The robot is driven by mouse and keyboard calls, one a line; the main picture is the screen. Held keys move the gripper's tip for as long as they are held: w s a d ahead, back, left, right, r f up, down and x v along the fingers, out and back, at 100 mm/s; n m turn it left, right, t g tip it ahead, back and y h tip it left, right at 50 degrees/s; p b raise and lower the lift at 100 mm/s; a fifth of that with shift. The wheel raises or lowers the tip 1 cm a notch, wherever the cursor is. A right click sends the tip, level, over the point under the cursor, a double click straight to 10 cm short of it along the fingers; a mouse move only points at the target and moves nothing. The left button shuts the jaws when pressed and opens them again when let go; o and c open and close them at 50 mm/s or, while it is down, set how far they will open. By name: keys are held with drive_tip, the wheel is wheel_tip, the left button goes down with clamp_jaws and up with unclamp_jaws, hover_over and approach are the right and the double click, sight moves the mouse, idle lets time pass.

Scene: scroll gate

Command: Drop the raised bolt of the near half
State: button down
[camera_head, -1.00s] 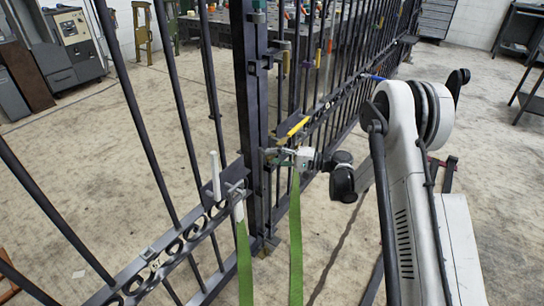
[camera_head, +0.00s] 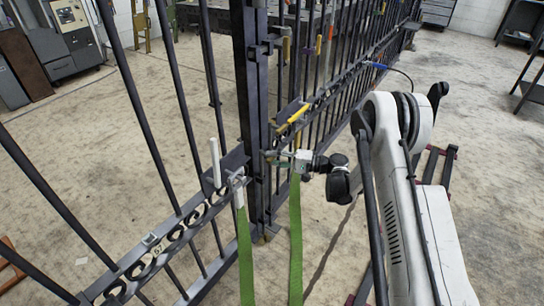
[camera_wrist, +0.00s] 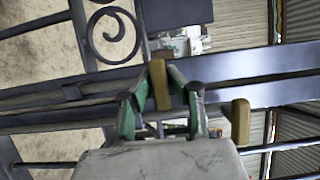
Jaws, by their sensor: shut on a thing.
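The dark barred gate has a left half (camera_head: 172,232) and a right half (camera_head: 345,80), meeting at a thick post (camera_head: 250,110). My gripper (camera_head: 278,158) is at the post, just below a yellow bar (camera_head: 298,113). In the wrist view my gripper (camera_wrist: 163,102) has its green-lined fingers closed around a tan handle (camera_wrist: 159,84). A second tan handle (camera_wrist: 240,121) stands to the right, outside the fingers. A pale upright handle (camera_head: 215,162) stands on the left half beside the post. The lower ends of the bolts cannot be made out.
Green bands (camera_head: 295,240) run down below my gripper and below the pale handle (camera_head: 245,260). A blue-ended cable (camera_head: 376,65) lies by the right half. Cabinets (camera_head: 75,35) stand at the back left. Concrete floor left of the gate is mostly clear.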

drive_tip(key=c, duration=1.7)
unclamp_jaws()
drive_tip(key=shift+f, duration=0.25)
drive_tip(key=shift+d, duration=0.1)
drive_tip(key=d, duration=0.4)
drive_tip(key=s+d, duration=0.1)
drive_tip(key=d, duration=0.2)
drive_tip(key=s+d, duration=0.1)
drive_tip(key=d, duration=0.3)
drive_tip(key=shift+s+d, duration=0.1)
drive_tip(key=shift+d, duration=0.25)
